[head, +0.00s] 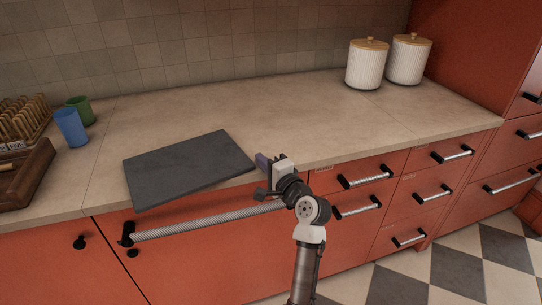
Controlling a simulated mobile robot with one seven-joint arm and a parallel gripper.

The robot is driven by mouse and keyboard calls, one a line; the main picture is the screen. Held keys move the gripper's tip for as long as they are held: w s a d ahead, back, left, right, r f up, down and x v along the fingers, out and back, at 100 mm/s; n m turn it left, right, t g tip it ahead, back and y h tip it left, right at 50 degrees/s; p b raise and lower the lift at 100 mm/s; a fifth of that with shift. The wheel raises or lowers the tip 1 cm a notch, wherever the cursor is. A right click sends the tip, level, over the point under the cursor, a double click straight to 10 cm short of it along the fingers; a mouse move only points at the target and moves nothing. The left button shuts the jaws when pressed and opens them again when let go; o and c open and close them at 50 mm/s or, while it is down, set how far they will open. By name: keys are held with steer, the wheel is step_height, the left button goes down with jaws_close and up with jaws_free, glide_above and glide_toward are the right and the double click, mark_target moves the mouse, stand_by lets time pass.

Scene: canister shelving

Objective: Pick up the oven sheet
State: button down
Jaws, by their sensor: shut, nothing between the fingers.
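The oven sheet appears to be the flat dark grey rectangular sheet (188,167) in the head view. It lies on the beige counter, set at an angle, with its near edge close to the counter's front edge. My gripper (262,162) is just right of the sheet's right corner, around the counter's front edge. It is shut and holds nothing. Whether it touches the sheet cannot be told from this view.
Two white ribbed canisters with wooden lids (367,64) (408,59) stand at the back right. A blue cup (71,128), a green cup (80,110) and a wooden tray (27,176) are at the left. The counter (230,105) behind the sheet is clear. Handles (365,177) protrude from red drawers below.

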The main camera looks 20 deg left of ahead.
mark_target(253, 170)
steer(key=shift+s+a, duration=0.1)
steer(key=shift+s, duration=0.1)
steer(key=shift+s+a+p, duration=0.3)
steer(key=shift+s+a, duration=0.05)
steer(key=shift+s, duration=0.6)
steer(key=shift+s+a+p, duration=0.3)
steer(key=shift+s, duration=0.6)
steer(key=shift+w, duration=0.1)
